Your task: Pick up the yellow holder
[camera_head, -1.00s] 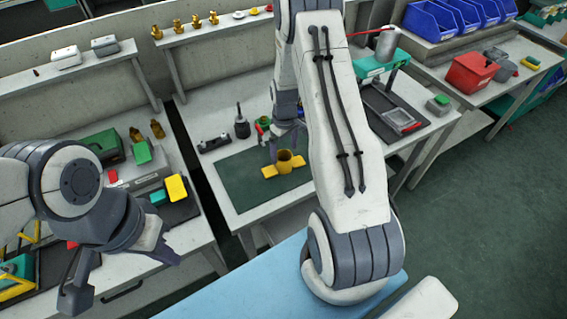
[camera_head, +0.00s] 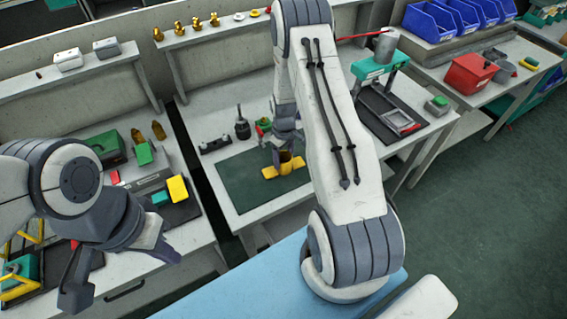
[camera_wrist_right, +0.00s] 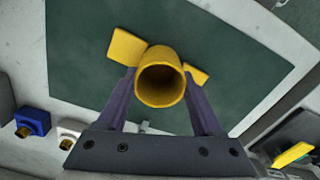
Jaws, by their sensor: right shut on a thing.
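The yellow holder (camera_head: 287,166) stands on the dark green mat (camera_head: 240,190) in the head view, a round cup with flat wings. It also shows in the right wrist view (camera_wrist_right: 160,78), its open mouth facing the camera. My right gripper (camera_wrist_right: 160,92) has one finger on each side of the cup and is shut on it. In the head view my right gripper (camera_head: 284,150) comes down on the holder from above, partly hiding it. My left gripper (camera_head: 125,275) is over the left bench, far from the holder; its fingers are apart and nothing shows between them.
A black tool (camera_head: 241,127) and a dark fixture (camera_head: 215,144) stand behind the mat. A blue part (camera_wrist_right: 35,120) and a white part (camera_wrist_right: 70,130) show beside it in the wrist view. The left bench carries a yellow block (camera_head: 177,189). The front of the mat is clear.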

